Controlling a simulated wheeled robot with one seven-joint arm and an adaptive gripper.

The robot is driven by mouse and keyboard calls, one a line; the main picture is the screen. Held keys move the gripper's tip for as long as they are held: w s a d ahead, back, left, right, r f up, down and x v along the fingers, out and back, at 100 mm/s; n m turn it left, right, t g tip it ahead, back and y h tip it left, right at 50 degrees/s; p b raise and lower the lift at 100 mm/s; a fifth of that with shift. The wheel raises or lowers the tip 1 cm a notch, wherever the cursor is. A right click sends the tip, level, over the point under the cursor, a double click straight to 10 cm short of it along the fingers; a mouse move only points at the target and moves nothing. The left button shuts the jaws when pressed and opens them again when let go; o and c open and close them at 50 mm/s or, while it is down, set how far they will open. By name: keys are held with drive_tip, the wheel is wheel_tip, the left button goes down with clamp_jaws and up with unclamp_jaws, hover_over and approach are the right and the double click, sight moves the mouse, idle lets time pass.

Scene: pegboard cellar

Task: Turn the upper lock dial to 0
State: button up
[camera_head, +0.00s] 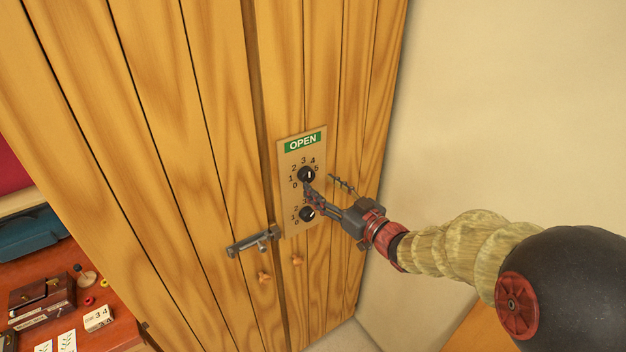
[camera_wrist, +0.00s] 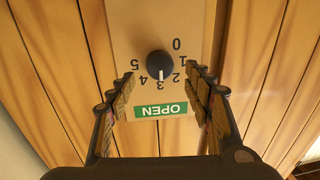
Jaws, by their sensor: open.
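The upper lock dial (camera_head: 306,174) is a round black knob on a tan plate (camera_head: 288,160) on the wooden cabinet door. Digits 0 to 5 ring it. In the wrist view the dial (camera_wrist: 160,64) appears upside down, and its white mark points at or near 3. My gripper (camera_head: 319,182) is open in front of the plate. In the wrist view its fingers (camera_wrist: 162,76) stand apart on either side of the dial, with clear gaps; I see no contact. The lower dial (camera_head: 307,214) is partly covered, along with its digits, by my gripper.
A green OPEN sign (camera_head: 303,142) tops the plate. A grey latch (camera_head: 254,242) crosses the door seam below left. Two small wooden knobs (camera_head: 264,277) sit lower. A red-brown table (camera_head: 110,300) with small items stands at left. A bare wall (camera_head: 500,100) is at right.

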sight(310, 177)
drive_tip(key=shift+x, duration=2.2)
drive_tip(key=c, duration=1.1)
drive_tip(key=shift+c, duration=0.3)
